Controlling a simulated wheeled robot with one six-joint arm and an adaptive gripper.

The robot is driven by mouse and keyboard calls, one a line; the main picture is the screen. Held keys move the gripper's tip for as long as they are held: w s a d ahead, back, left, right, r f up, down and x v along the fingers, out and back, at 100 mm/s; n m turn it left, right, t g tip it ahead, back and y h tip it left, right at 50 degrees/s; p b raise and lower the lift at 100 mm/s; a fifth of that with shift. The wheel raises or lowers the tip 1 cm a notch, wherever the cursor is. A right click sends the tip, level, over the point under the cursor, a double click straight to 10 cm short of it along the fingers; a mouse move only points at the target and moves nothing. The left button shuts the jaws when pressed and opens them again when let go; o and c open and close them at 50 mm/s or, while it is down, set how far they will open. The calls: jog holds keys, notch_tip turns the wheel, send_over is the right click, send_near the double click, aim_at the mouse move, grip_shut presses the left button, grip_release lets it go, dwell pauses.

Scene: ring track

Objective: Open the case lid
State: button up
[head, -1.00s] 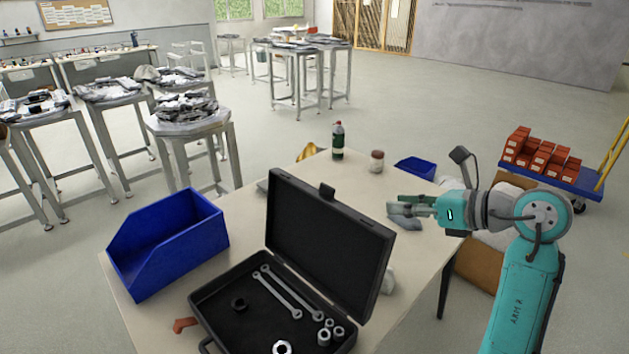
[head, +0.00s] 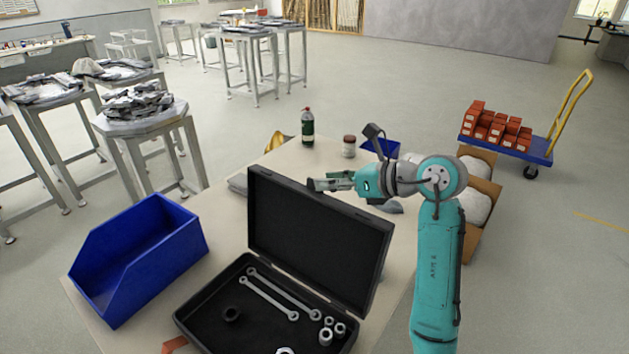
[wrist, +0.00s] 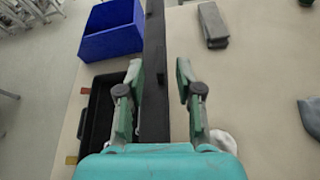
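The black case (head: 262,300) lies on the table with its lid (head: 316,240) standing up, tilted back from the base. Wrenches (head: 283,293) and several sockets or nuts lie inside the base. My gripper (head: 318,185) is behind the lid near its upper edge in the head view. In the wrist view, the lid's edge (wrist: 154,70) runs between the two separated fingers of my gripper (wrist: 157,82). The fingers are open, with space on both sides of the lid.
An open blue bin (head: 140,262) stands left of the case. A green bottle (head: 307,127), a red-lidded jar (head: 349,147) and a small blue tray (head: 380,149) stand toward the table's back. A grey block (wrist: 212,25) lies behind the lid.

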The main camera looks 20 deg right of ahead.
jog(key=shift+x, duration=2.1)
grip_shut()
